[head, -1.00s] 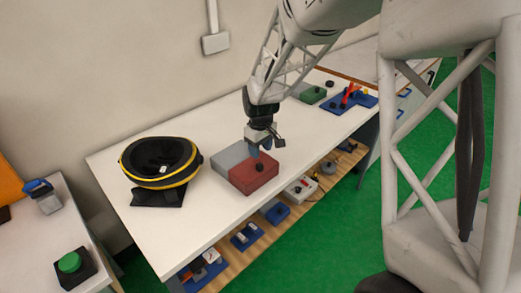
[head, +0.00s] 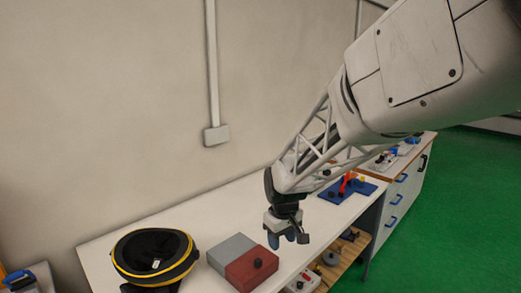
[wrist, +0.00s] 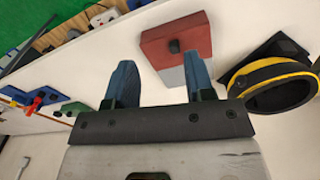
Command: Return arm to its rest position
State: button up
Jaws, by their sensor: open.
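My gripper (head: 289,235) hangs above the white table, up and to the right of a red and grey box. In the wrist view my gripper (wrist: 162,85) shows two blue fingers spread apart with nothing between them. The box has a red half (head: 251,268) with a small black knob and a grey half (head: 231,252). The box also shows in the wrist view (wrist: 172,42), beyond the fingers and apart from them.
A black round bin with a yellow rim (head: 155,256) stands left on the white table (head: 205,207). A blue board with red and yellow parts (head: 347,189) lies at the far right end. A lower shelf (head: 345,252) holds several items. Green floor (head: 460,190) is clear at right.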

jog(key=s+d+r+m, duration=0.2)
jog(key=s+d+r, duration=0.1)
jog(key=s, duration=0.6)
jog(key=s+d+r+m+t, duration=0.1)
jog(key=s+d, duration=0.4)
jog(key=s, duration=0.5)
jog(key=s+d+r+m+t, duration=0.1)
jog(key=s+d+r+m, duration=0.3)
jog(key=s, duration=0.6)
jog(key=shift+d+r, duration=0.3)
jog(key=shift+r, duration=0.25)
